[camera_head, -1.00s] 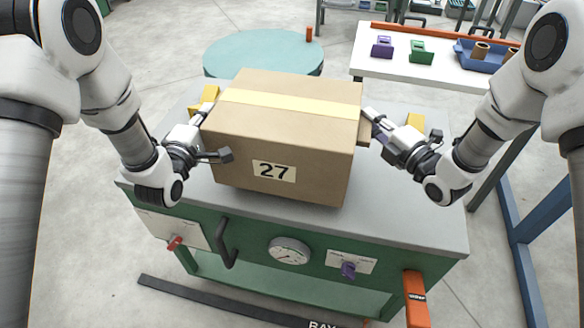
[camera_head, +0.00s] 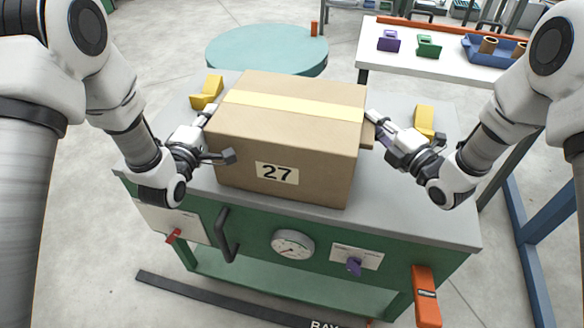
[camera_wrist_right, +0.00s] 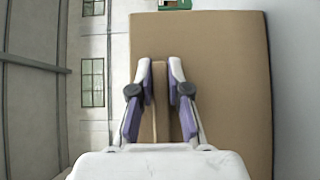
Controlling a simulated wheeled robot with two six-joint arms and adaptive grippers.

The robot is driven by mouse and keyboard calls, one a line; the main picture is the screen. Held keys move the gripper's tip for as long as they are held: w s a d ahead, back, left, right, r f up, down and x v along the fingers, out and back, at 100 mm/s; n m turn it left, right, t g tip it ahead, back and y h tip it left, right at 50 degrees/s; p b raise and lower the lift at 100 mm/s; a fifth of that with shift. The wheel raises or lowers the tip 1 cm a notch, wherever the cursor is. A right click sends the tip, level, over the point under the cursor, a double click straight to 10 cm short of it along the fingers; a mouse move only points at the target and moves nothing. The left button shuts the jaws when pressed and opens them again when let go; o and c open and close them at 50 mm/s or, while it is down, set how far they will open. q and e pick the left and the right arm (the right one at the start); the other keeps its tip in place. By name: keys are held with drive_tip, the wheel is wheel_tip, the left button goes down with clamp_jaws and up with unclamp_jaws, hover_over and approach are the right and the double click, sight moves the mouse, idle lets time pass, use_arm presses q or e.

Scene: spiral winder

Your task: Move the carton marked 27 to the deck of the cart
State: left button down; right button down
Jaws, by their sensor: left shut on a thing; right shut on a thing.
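The brown carton (camera_head: 285,150) has a pale tape strip on top and a label marked 27 on its front. It is over the grey top of a green cabinet; I cannot tell whether it rests there or hangs just above. My left gripper (camera_head: 208,116) is shut at the carton's left side, its grip partly hidden. My right gripper (camera_head: 374,122) is shut on a thin cardboard tab on the right side. The right wrist view shows its fingers (camera_wrist_right: 160,98) pinching that tab against the carton's wall (camera_wrist_right: 225,60). I cannot make out a cart with certainty.
The green cabinet (camera_head: 210,275) carries a gauge (camera_head: 293,244), a handle and knobs. Yellow blocks (camera_head: 207,92) (camera_head: 424,119) stand on its top beside the carton. Behind are a round teal disc (camera_head: 267,48) and a white table (camera_head: 400,64) with small parts. Open floor lies left.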

use_arm(q)
drive_tip(key=c, duration=1.1)
unclamp_jaws()
drive_tip(key=shift+c, duration=0.2)
use_arm(e)
drive_tip(key=c, duration=1.1)
unclamp_jaws()
drive_tip(key=shift+c, duration=0.2)
use_arm(q)
drive_tip(key=shift+s, duration=0.1)
use_arm(e)
drive_tip(key=shift+s, duration=0.1)
use_arm(q)
drive_tip(key=s+a, duration=0.1)
drive_tip(key=s, duration=0.6)
drive_tip(key=shift+s+a, duration=0.15)
drive_tip(key=shift+a, duration=0.1)
use_arm(e)
drive_tip(key=v, duration=1.2)
